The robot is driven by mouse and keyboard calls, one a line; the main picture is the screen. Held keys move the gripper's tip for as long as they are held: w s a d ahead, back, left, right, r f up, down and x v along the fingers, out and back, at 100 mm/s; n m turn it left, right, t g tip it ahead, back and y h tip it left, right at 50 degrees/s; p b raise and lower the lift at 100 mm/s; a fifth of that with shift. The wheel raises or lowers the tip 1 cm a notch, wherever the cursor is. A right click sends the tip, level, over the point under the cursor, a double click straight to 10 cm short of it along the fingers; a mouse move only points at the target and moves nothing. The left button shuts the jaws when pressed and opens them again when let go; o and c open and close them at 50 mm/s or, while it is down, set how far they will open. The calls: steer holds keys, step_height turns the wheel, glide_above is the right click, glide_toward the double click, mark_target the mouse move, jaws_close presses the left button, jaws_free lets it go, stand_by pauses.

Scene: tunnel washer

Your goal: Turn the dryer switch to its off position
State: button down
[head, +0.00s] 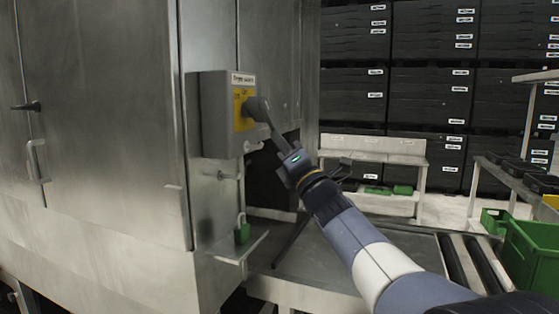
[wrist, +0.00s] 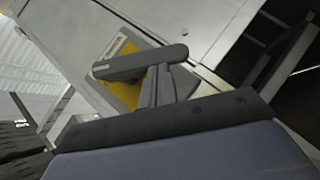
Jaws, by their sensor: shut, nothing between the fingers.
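The dryer switch is a grey box (head: 214,118) on the steel machine's side, with a blurred label on top. Its yellow plate (head: 241,112) carries a dark grey handle (head: 254,105). In the wrist view the handle (wrist: 135,64) is a bar lying nearly level across the picture, over the yellow plate (wrist: 112,52). My gripper (head: 268,124) is shut and empty, reaching up to the handle from the lower right. In the wrist view its fingertips (wrist: 163,72) are at the bar's lower edge; I cannot tell whether they touch. The fingertips partly hide the handle.
Below the box, a green padlock (head: 242,234) stands on a small steel ledge (head: 238,248). A hook-like fitting (head: 230,176) sticks out between them. A roller conveyor (head: 470,262) and green crate (head: 530,250) are at right. Black stacked crates (head: 425,95) fill the back.

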steer(key=w+r+n+g+y+b, duration=0.1)
steer(key=n+g+y, duration=0.1)
steer(key=n+y, duration=0.1)
steer(key=w+d+r+n+g+y+b, duration=0.1)
steer(key=n+g+y+b, duration=0.1)
steer(key=n, duration=0.4)
steer(key=w+n+g+y+b, duration=0.1)
steer(key=n+g+y+b, duration=0.1)
steer(key=n+g+y, duration=0.2)
steer(key=shift+w+d+r+n, duration=0.15)
steer(key=shift+w+r+n, duration=0.15)
steer(key=shift+w+r, duration=0.1)
steer(key=shift+r, duration=0.1)
